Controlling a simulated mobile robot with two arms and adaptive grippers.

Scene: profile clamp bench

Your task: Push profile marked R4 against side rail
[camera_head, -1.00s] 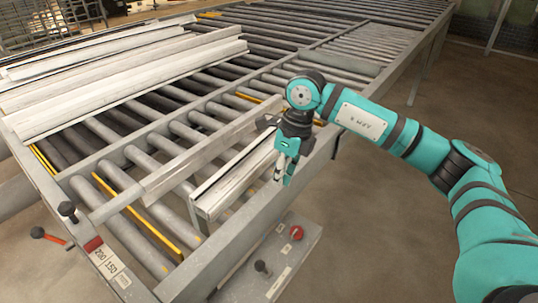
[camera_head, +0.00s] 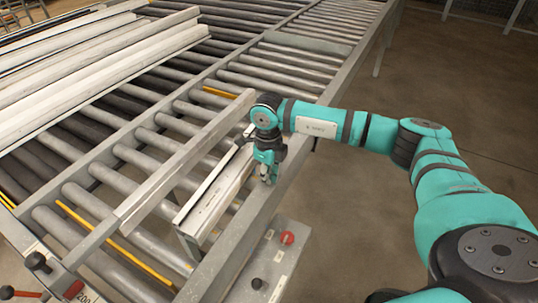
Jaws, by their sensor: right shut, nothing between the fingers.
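A short pale metal profile (camera_head: 214,203) lies on the rollers near the right edge of the conveyor in the head view. No R4 mark is readable on it. A long grey rail (camera_head: 178,166) runs beside it on the left, with a gap between them over the rollers. My right gripper (camera_head: 268,176) is shut and empty, pointing down at the right side of the profile, near its far end. I cannot tell whether the fingertips touch the profile. My left gripper is not in view.
The conveyor's grey side frame (camera_head: 243,238) runs below and right of the gripper. A panel with a red knob (camera_head: 287,238) sits outside it. Several long pale profiles (camera_head: 95,75) lie on the rollers at upper left. Open floor lies to the right.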

